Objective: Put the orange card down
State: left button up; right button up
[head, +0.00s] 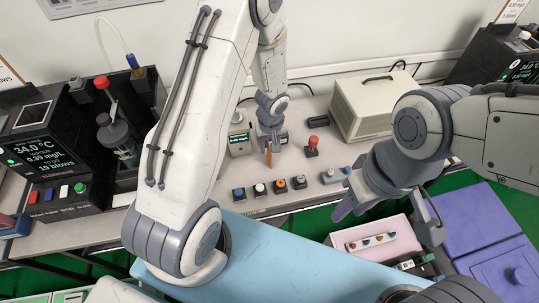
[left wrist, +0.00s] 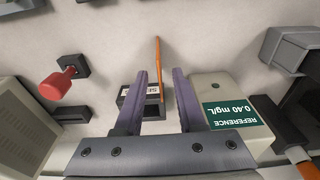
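The thin orange card (head: 269,154) stands on edge on the grey bench. In the left wrist view the card (left wrist: 158,65) appears edge-on, in or beside a small dark labelled block (left wrist: 128,98); I cannot tell which. My left gripper (head: 271,140) is over it from above. In the left wrist view its two purple fingers (left wrist: 160,80) are apart, one on each side of the card, with gaps visible. My right gripper (head: 388,225) is open and empty, with its fingers wide apart, above the pink box at the front right.
A reference box (left wrist: 225,112) reading 0.40 mg/L stands close beside the left gripper. A red-knobbed lever (head: 312,146) and a beige case (head: 362,105) are to the right. Several push-buttons (head: 279,186) line the bench front. The pink box (head: 375,240) and purple bin (head: 490,235) stand front right.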

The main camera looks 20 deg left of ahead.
pick_arm(q)
jog(key=shift+w+f, duration=0.1)
jog(key=shift+f, duration=0.7)
grip_shut()
jog(key=shift+r, duration=0.15)
